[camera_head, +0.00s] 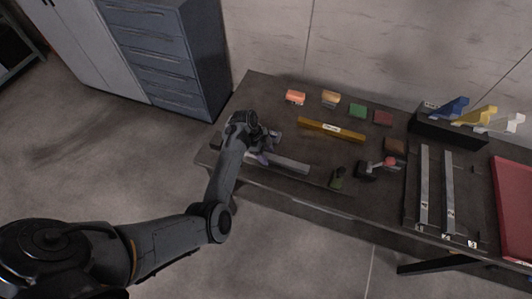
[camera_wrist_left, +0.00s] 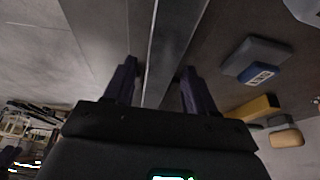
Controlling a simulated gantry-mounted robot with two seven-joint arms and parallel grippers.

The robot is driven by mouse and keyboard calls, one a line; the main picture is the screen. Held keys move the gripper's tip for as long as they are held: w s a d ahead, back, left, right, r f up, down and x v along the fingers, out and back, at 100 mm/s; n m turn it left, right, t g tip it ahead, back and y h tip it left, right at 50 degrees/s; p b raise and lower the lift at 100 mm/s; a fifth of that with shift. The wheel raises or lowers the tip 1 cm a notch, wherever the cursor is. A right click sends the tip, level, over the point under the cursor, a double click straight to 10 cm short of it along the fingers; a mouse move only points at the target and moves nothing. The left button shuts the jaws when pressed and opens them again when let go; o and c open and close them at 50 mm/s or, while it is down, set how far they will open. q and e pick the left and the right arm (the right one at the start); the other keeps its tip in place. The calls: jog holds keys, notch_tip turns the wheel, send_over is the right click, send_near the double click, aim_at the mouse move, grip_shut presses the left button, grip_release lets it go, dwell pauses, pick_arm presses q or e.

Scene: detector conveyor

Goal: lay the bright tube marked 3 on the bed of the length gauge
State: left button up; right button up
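My left gripper (camera_head: 262,150) is low over the left part of the table. Its purple fingers (camera_wrist_left: 160,92) stand apart on either side of a long grey bar (camera_head: 290,166), which also runs between them in the wrist view (camera_wrist_left: 170,40). Small gaps seem to show beside the bar. I cannot tell whether this bar is the tube marked 3 or part of the length gauge; no number on it is readable. My right gripper is not in view.
A yellow bar with a white label (camera_head: 331,129) lies behind the grey bar. Several small coloured blocks (camera_head: 357,110) line the back. A dark stand (camera_head: 446,132) and red panel (camera_head: 514,195) are at the right.

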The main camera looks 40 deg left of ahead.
pick_arm(q)
jog(key=shift+r, duration=0.1)
jog(key=shift+a+r, duration=0.1)
jog(key=shift+r, duration=0.15)
jog(key=p+v, duration=0.1)
jog(key=v, duration=1)
jog(key=s+a+f+n+y, duration=0.1)
jog(key=s+a+n+y, duration=0.25)
jog(key=s, duration=0.25)
jog(key=s+d+r+n+t, duration=0.2)
jog(key=s+d+n, duration=0.6)
jog(key=s+d, duration=1.2)
jog(key=shift+s+d+r+y, duration=0.15)
jog(key=shift+d+r+y, duration=0.2)
jog(key=shift+r, duration=0.2)
jog(key=shift+n, duration=0.25)
